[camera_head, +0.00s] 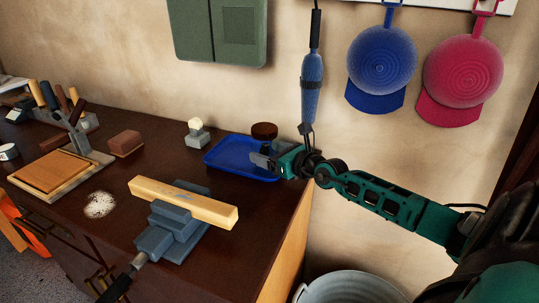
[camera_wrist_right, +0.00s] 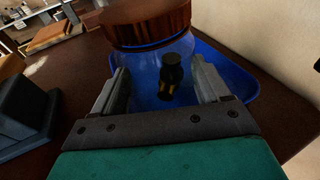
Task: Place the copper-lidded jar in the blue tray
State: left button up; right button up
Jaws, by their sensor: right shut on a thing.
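The copper-lidded jar (camera_wrist_right: 150,25) stands upright between the fingers of my right gripper (camera_wrist_right: 160,88), which is shut on its clear body. A dark object with yellow marks shows through or just by the glass. In the head view the jar's brown lid (camera_head: 264,130) shows behind my right gripper (camera_head: 264,160), which hides most of the body. The blue tray (camera_head: 228,146) lies on the dark workbench under and around the jar; it also shows in the wrist view (camera_wrist_right: 235,72). I cannot tell whether the jar's base touches the tray. My left gripper is not in view.
A vise (camera_head: 170,230) clamping a wooden bar (camera_head: 183,202) stands in front of the tray. A small grey block with a pale knob (camera_head: 197,132) sits left of it. A blue-handled tool (camera_head: 312,85) hangs close to my right wrist. A bucket (camera_head: 350,289) stands below.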

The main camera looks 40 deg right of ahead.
jog(key=shift+f, duration=0.1)
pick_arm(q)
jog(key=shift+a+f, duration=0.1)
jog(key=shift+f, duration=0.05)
pick_arm(e)
jog(key=o, duration=1.4)
jog(key=shift+r, duration=0.2)
jog(key=s, duration=0.3)
jog(key=s+r+p, duration=0.1)
jog(key=s, duration=0.2)
jog(key=s+d+p, duration=0.1)
jog(key=s, duration=0.2)
jog(key=shift+s+r, duration=0.2)
jog(key=shift+s, duration=0.2)
jog(key=shift+s+r, duration=0.25)
jog(key=shift+s, duration=0.7)
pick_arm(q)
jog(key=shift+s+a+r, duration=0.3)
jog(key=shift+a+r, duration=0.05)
pick_arm(e)
jog(key=shift+s, duration=0.1)
